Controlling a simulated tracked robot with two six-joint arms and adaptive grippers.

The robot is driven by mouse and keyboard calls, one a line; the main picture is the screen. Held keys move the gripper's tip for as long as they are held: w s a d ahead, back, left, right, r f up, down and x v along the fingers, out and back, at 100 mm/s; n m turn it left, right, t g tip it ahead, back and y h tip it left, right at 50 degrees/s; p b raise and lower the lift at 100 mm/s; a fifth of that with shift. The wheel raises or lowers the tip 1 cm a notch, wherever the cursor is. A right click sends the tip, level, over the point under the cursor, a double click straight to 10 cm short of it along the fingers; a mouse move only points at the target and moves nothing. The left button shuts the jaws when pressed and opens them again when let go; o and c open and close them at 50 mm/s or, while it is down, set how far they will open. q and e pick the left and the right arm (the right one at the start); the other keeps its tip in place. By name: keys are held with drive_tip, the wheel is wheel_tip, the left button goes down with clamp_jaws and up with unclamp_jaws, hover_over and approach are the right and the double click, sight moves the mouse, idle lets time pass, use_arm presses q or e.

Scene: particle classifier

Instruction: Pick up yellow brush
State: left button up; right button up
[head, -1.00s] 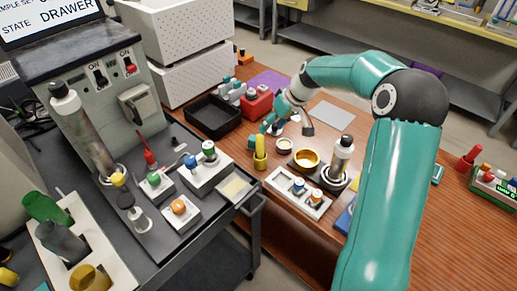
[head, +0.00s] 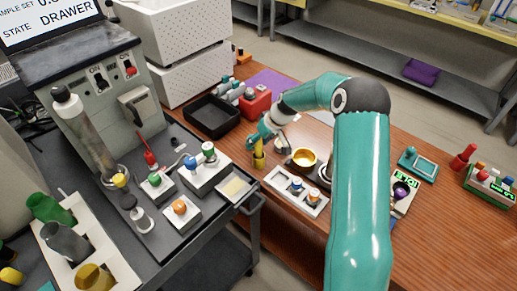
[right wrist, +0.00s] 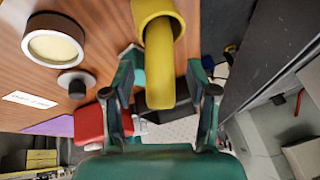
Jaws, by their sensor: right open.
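The yellow brush (head: 258,146) stands upright in a small yellow cup (head: 259,162) near the left edge of the wooden table. In the right wrist view the brush's thick handle (right wrist: 160,70) sticks out of the cup (right wrist: 152,10) toward my gripper. My right gripper (head: 262,135) is at the handle and partly covers it in the head view. In the right wrist view its fingers (right wrist: 159,78) are open, one on each side of the handle, with visible gaps. The brush's lower end is hidden in the cup. My left gripper is not in view.
A black tray (head: 212,116) and a red container (head: 256,102) lie behind the gripper. A brass-coloured bowl (head: 303,158) and a white rack with bottles (head: 296,190) stand close on the right. The dark cart (head: 205,253) is at the left.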

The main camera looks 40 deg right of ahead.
drive_tip(key=shift+c, duration=0.3)
clamp_jaws()
drive_tip(key=shift+r, duration=0.1)
